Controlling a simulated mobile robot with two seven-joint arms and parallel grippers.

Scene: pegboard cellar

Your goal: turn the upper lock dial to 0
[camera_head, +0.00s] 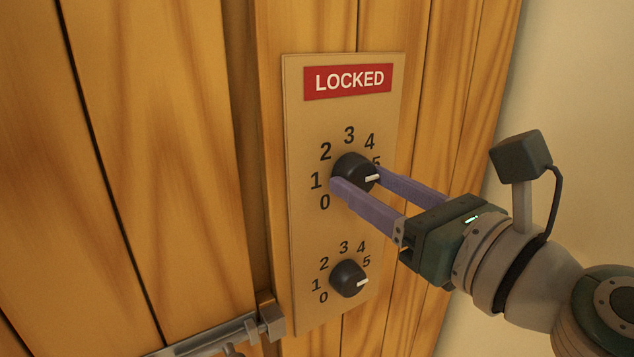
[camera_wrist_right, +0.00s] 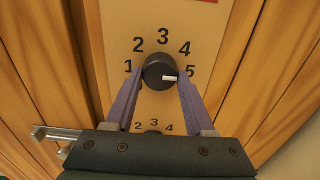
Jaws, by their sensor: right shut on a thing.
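The upper lock dial (camera_head: 352,170) is a black round knob with a white pointer mark, on a tan panel (camera_head: 305,225) under a red LOCKED sign (camera_head: 347,81). Its white mark points right, near the 5. The printed numbers run from 0 at lower left over the top to 5 at right. My right gripper (camera_head: 359,180) is shut on the dial, one purple finger on each side. In the right wrist view the dial (camera_wrist_right: 158,69) sits between the fingertips, its mark towards 5; the 0 is hidden there. My left gripper is not in view.
A lower lock dial (camera_head: 347,279) sits beneath on the same panel, its mark pointing right, just below its 5. A metal bolt (camera_head: 215,340) lies at the bottom left on the wooden door (camera_head: 150,130). A pale wall (camera_head: 575,80) is at right.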

